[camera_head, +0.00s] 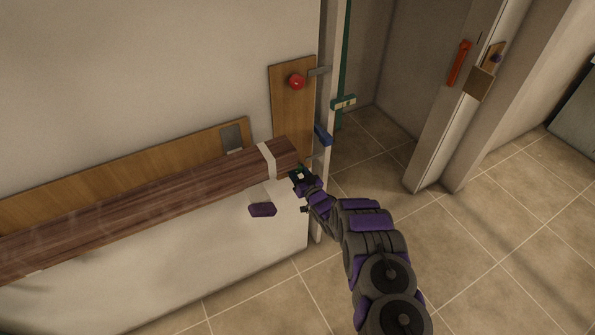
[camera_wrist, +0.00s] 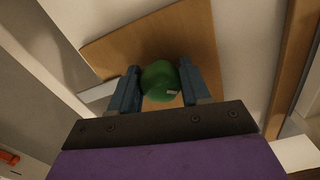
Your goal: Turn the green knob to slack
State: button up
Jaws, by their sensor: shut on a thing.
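The green knob (camera_wrist: 160,82) is round and sits in front of a light wooden plate (camera_wrist: 190,36) in the wrist view. It carries a small pale mark on its lower right. My gripper (camera_wrist: 160,74) has one blue-grey finger on each side of the knob and is shut on it. In the head view, my gripper (camera_head: 300,176) is at the right end of a dark wooden beam, near the panel's edge. I cannot make out the knob clearly there.
A dark wooden beam (camera_head: 150,210) with a white band runs along the white panel (camera_head: 150,70). A red knob (camera_head: 296,82) sits on an upright wooden plate (camera_head: 291,115). A blue piece (camera_head: 322,135) is on the edge. Tiled floor (camera_head: 510,210) is open at right.

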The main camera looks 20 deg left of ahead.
jog(key=o, duration=1)
jog(key=p+v, duration=0.2)
jog(key=v, duration=1.5)
jog(key=shift+s+d+p, duration=0.1)
jog(key=shift+s+p, duration=0.05)
jog(key=shift+p, duration=0.25)
